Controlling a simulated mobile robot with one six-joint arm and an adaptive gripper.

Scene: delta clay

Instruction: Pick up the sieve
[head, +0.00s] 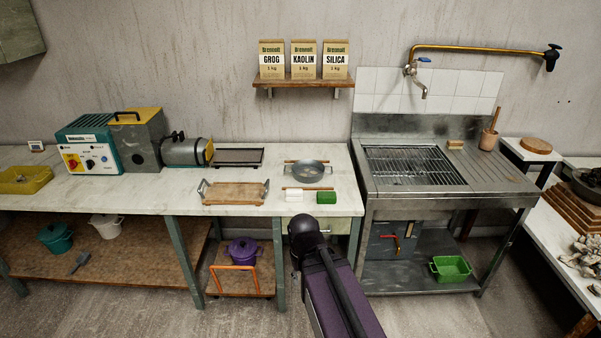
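A round, shallow grey metal vessel, which looks like the sieve (308,172), sits on the pale worktop towards its right end. Thin wooden sticks lie behind it and in front of it; whether it rests on them I cannot tell. Its mesh is too small to make out. My dark arm rises from the bottom of the head view, with a rounded black joint in front of the worktop edge. My gripper is not visible, and nothing of mine touches the sieve.
A shelf with bags (303,80) hangs above. A metal sink (415,165) stands right.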

